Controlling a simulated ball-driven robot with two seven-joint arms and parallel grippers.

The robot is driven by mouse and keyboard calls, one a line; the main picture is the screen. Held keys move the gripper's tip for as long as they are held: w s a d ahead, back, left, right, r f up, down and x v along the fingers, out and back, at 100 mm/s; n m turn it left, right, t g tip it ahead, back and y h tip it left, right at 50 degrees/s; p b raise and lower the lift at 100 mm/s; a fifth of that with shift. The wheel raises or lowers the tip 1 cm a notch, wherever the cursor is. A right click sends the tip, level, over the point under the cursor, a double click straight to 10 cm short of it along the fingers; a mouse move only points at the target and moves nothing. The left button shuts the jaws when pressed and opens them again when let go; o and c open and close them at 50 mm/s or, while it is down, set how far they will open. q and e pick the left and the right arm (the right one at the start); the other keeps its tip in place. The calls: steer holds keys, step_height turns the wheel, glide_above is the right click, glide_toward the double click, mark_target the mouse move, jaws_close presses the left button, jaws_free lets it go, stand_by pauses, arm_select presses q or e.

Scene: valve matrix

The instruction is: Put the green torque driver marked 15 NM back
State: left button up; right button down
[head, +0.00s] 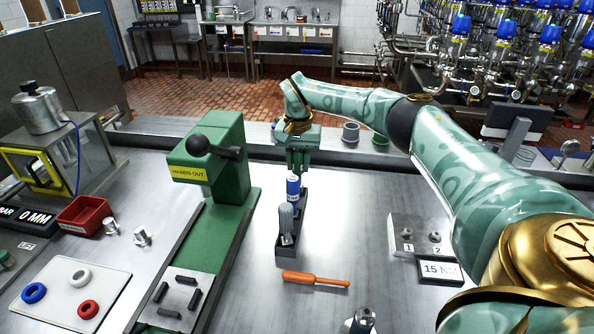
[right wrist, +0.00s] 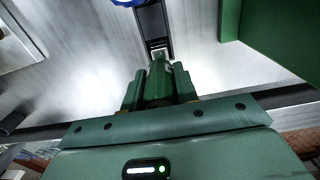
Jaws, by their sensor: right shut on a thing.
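My right gripper (head: 297,160) points down over the far end of a narrow dark rack (head: 290,252). It is shut on a green cylinder, apparently the green torque driver (right wrist: 158,72), between its green fingers in the right wrist view. Its 15 NM marking cannot be read there. A blue-and-white cylinder (head: 292,188) shows directly below the fingers; I cannot tell whether they touch. A grey driver (head: 286,220) stands upright in the rack. The rack also shows beyond the held part in the right wrist view (right wrist: 153,22). My left gripper is not in view.
A green press (head: 222,165) marked HANDS OUT stands close left of the rack. An orange-handled tool (head: 315,280) lies before it. A numbered block (head: 405,245) and a 15 NM display (head: 440,269) are at the right. Bare bench lies between rack and block.

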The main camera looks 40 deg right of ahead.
mark_target(299, 174)
steer(key=shift+f, duration=0.95)
steer(key=shift+s+f, duration=0.1)
steer(key=shift+f, duration=0.05)
steer(key=shift+s+a+f, duration=0.1)
steer(key=shift+s+f, duration=0.15)
steer(key=shift+f, duration=0.3)
steer(key=c, duration=1.2)
jaws_free()
steer(key=shift+c, duration=0.2)
steer(key=shift+o, duration=0.9)
steer(key=shift+w+f, duration=0.15)
steer(key=shift+w, duration=0.15)
steer(key=shift+s+r, duration=0.1)
steer(key=shift+r, duration=0.55)
step_height(299, 174, up, 12)
steer(key=p, duration=0.3)
steer(key=shift+r, duration=0.15)
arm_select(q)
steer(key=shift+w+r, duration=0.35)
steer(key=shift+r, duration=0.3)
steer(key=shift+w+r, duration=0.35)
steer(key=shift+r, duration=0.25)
